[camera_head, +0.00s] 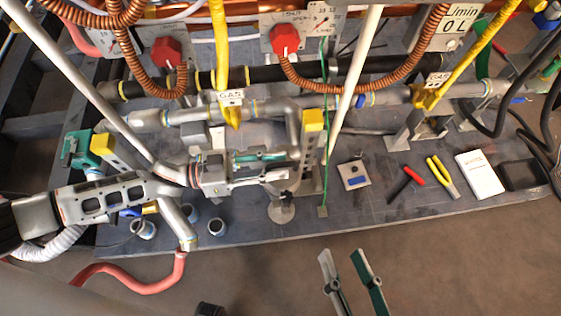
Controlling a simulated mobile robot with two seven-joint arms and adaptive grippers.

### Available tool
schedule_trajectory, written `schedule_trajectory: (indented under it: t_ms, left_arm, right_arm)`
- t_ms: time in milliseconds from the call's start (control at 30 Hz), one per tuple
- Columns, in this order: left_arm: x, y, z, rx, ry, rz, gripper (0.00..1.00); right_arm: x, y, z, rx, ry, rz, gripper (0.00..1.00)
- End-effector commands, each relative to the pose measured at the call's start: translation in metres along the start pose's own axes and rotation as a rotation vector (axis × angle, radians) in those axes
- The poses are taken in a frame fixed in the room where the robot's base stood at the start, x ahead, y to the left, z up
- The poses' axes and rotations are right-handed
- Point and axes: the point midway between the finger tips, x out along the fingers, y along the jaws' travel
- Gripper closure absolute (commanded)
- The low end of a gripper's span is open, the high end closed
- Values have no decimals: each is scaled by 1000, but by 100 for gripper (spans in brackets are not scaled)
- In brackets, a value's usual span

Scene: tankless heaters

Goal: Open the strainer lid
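A silver angled pipe branch (177,213) on the left of the bench, with a ring at its lower end, may be the strainer; I cannot clearly make out its lid. My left gripper (284,164) points right, above the bench and to the right of this branch. Its silver and green fingers look apart, and I see nothing held between them. The lower silver pipework behind it is partly hidden. My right gripper (349,268) is at the bottom of the view, in front of the bench edge. Its fingers are apart and empty.
A red-handled tool (411,178), yellow pliers (441,175), a white booklet (480,175) and a black tray (523,175) lie on the right of the bench. Yellow and copper-coloured hoses hang above. A red hose (135,287) curves at the lower left.

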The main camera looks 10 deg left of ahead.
Motion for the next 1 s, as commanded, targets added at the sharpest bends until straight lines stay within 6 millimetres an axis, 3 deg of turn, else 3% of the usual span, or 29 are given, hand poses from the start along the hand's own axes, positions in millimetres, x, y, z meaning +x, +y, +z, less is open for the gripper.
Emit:
schedule_trajectory:
  t_ms: [133,433,533,1000]
  left_arm:
    - [11,0,1,-1,1,0,73]
    - [13,0,0,1,1,0,73]
    - [13,0,0,1,1,0,99]
    - [14,-4,-9,-61,1,0,100]
  right_arm:
    - [0,-2,2,21,1,-2,60]
    - [0,-3,1,26,3,-4,60]
    - [0,-3,1,26,3,-4,60]
    - [0,0,-10,-38,12,3,60]
